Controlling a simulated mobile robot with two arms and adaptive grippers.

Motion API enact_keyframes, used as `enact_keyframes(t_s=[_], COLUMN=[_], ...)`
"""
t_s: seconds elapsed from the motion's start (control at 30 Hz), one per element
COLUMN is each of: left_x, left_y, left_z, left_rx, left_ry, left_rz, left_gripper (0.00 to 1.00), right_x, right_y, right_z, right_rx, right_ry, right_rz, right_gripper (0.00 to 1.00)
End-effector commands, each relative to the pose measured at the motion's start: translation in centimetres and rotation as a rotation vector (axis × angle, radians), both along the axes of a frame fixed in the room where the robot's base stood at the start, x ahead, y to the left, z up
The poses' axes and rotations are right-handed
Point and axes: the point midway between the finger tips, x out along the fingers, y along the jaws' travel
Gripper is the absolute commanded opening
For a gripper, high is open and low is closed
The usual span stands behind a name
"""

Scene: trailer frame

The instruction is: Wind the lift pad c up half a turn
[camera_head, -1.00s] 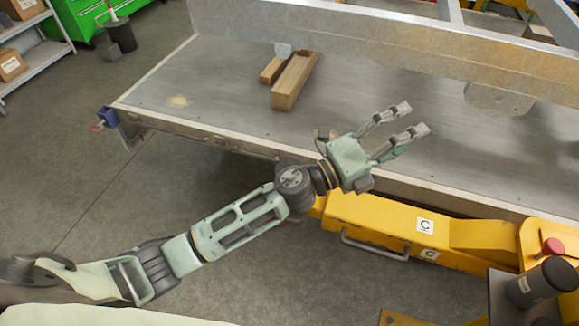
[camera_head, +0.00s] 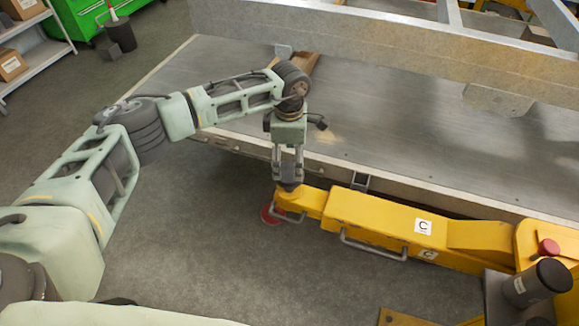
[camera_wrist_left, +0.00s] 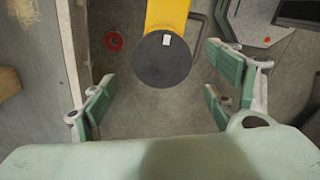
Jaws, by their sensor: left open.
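The yellow lift arm marked C (camera_head: 385,222) reaches out to the left from its post beside the trailer bed. Lift pad c, a dark round disc (camera_wrist_left: 163,60), sits at the arm's end in the left wrist view. In the head view the pad (camera_head: 290,187) is partly hidden below my fingers. My left gripper (camera_head: 287,170) points down over the pad. It is open, with its fingers spread to the left and right of the disc in the wrist view. I cannot tell whether the fingertips are level with the pad or above it. My right gripper is not in view.
The trailer bed (camera_head: 400,150) runs close behind the lift arm, with a wooden block (camera_head: 305,64) on it. A red disc (camera_head: 270,214) lies low by the arm's end. A metal handle (camera_head: 372,245) runs along the arm's near side. The floor in front is clear.

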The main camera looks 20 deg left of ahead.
Motion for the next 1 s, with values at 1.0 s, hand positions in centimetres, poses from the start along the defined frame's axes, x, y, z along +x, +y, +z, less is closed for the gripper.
enact_keyframes(t_s=[1.0], left_x=[0.0], left_y=[-0.1], left_z=[-5.0], left_rx=[-0.005], left_ry=[0.0], left_rz=[0.0], left_gripper=[0.5], right_x=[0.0], right_y=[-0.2], right_z=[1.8], right_rx=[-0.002], right_ry=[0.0], right_rz=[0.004], right_gripper=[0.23])
